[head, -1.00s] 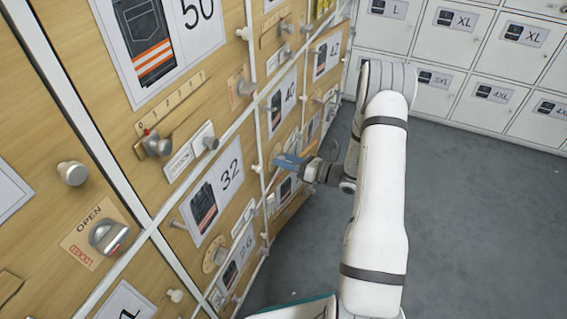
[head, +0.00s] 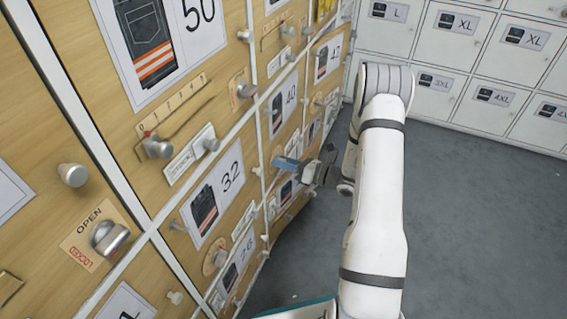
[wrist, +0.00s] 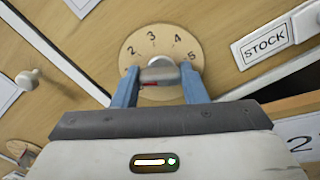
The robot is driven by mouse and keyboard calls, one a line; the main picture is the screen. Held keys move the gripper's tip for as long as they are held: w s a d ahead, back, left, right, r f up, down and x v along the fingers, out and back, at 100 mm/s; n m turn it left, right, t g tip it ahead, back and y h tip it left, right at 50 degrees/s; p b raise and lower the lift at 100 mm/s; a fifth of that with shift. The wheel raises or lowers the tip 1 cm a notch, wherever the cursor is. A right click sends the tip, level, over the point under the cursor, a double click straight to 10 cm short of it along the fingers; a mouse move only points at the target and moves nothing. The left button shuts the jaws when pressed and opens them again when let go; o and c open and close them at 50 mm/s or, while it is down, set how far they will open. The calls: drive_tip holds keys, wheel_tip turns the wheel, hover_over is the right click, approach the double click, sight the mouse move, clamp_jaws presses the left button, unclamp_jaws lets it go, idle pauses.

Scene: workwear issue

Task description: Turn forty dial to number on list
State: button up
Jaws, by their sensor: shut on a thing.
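The dial (wrist: 132,53) is a round wooden plate on the cabinet front, with the numbers 2, 3, 4 and 5 visible; its lower part is hidden. My gripper (wrist: 160,80) is shut on the dial's grey knob (wrist: 158,73), one blue finger on each side. A red mark shows on the knob's lower left side; which number it points to I cannot tell. In the head view my gripper (head: 284,163) is at the cabinet front, below the card marked 40 (head: 283,103), and the held dial is hidden there. No list is readable.
A STOCK plate (wrist: 262,43) is right of the dial, and a peg knob (wrist: 30,78) sticks out at left. In the head view, other knobs and a slider (head: 157,147) project from the wooden cabinet. White lockers (head: 470,40) stand behind; the grey floor (head: 480,220) is clear.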

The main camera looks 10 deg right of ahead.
drive_tip(key=shift+d+r+m+p, duration=0.2)
drive_tip(key=shift+m+p, duration=0.2)
drive_tip(key=shift+p, duration=0.35)
drive_tip(key=m+p, duration=0.2)
drive_tip(key=shift+d+r+p, duration=0.1)
drive_tip(key=shift+p, duration=0.3)
drive_tip(key=m+p, duration=0.4)
drive_tip(key=shift+f+m, duration=0.2)
drive_tip(key=shift+m, duration=0.2)
drive_tip(key=shift+d, duration=0.1)
drive_tip(key=o, duration=1)
drive_tip(key=shift+p+v, duration=1)
drive_tip(key=shift+v, duration=2.8)
